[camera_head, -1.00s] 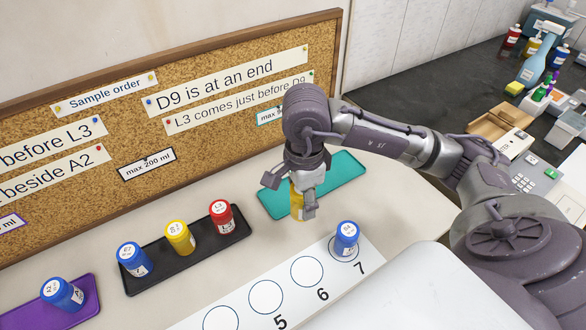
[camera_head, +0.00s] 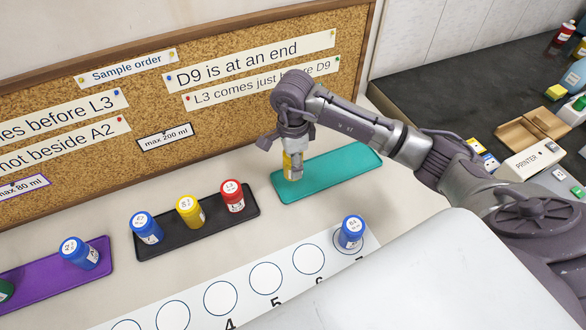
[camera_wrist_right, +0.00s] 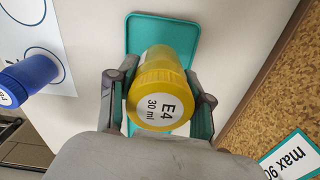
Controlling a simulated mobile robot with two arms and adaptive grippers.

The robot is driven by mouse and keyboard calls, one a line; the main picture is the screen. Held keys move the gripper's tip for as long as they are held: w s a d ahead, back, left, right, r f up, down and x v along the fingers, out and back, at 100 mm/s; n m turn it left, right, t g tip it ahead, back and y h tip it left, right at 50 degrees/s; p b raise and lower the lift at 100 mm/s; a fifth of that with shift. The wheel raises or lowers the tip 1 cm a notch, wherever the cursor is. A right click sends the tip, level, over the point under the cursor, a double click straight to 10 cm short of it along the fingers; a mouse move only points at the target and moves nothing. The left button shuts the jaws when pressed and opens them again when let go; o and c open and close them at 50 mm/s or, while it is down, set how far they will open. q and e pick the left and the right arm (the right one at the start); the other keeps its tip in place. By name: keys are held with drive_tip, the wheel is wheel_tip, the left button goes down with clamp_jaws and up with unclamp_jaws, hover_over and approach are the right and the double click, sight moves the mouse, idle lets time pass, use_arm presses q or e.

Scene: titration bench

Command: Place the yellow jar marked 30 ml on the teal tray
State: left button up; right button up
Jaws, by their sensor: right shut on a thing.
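The yellow jar (camera_head: 292,167) hangs in my right gripper (camera_head: 289,155) over the left part of the teal tray (camera_head: 345,168) in the head view. In the right wrist view the jar's lid (camera_wrist_right: 156,106) reads E4, 30 ml. The right gripper's fingers (camera_wrist_right: 160,98) are shut on its two sides. The teal tray shows behind the jar in the wrist view (camera_wrist_right: 165,28) and is otherwise empty. Whether the jar's base touches the tray I cannot tell. My left gripper is not in view.
A black tray (camera_head: 163,249) left of the teal one holds blue, yellow and red jars. A purple tray (camera_head: 40,281) holds a blue and a green jar. A blue jar (camera_head: 351,232) stands on the numbered white strip (camera_head: 195,318). The corkboard (camera_head: 75,168) rises behind.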

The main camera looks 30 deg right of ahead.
wheel_tip(320, 180, down, 4)
drive_tip(key=shift+r+p, duration=0.1)
drive_tip(key=shift+p, duration=0.45)
drive_tip(key=shift+f, duration=0.3)
drive_tip(key=o, duration=1.1)
drive_tip(key=shift+o, duration=0.2)
drive_tip(key=shift+r, duration=0.1)
